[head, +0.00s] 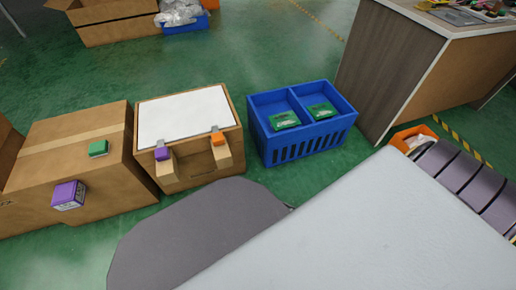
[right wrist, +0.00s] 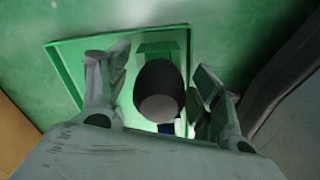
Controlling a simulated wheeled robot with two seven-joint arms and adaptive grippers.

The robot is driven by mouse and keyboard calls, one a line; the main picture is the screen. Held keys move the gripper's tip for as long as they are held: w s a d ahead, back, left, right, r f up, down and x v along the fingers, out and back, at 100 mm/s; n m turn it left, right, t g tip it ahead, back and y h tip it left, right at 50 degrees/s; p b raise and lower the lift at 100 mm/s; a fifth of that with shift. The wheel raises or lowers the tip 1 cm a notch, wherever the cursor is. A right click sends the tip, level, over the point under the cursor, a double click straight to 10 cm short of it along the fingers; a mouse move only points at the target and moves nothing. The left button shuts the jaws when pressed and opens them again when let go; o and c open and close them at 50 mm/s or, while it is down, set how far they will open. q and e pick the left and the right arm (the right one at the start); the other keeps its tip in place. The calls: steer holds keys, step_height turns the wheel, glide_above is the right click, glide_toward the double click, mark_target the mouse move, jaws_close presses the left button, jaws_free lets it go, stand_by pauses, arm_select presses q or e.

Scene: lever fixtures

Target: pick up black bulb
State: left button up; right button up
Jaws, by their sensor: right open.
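A black bulb (right wrist: 158,92) with a dark, rounded body and a paler grey end shows in the right wrist view. My right gripper (right wrist: 157,75) is open, with one finger on each side of the bulb. I see gaps between the bulb and both fingers, so it does not look gripped. A bright green-edged square tray or panel (right wrist: 62,60) lies behind the bulb, with a green block shape (right wrist: 157,48) just beyond it. The lower end of the bulb is partly hidden. The bulb and both grippers do not show in the head view.
The head view shows a blue two-compartment crate (head: 290,140) with green boards, a white-topped cardboard box (head: 190,182), and another box (head: 80,145) with purple and green blocks. A wooden cabinet (head: 400,75) and an orange bin (head: 405,134) stand right. Green floor lies between.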

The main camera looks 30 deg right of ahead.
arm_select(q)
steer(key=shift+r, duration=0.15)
arm_select(e)
steer(key=shift+c, duration=0.9)
steer(key=c, duration=0.9)
steer(key=shift+r, duration=0.15)
steer(key=shift+r+p, duration=0.8)
steer(key=shift+r, duration=0.15)
step_height(320, 180, up, 6)
steer(key=p, duration=0.3)
steer(key=shift+f+p, duration=0.1)
steer(key=shift+p, duration=0.3)
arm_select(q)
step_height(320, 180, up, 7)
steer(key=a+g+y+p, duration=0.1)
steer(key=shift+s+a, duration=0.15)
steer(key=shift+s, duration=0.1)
arm_select(e)
steer(key=shift+r, duration=1)
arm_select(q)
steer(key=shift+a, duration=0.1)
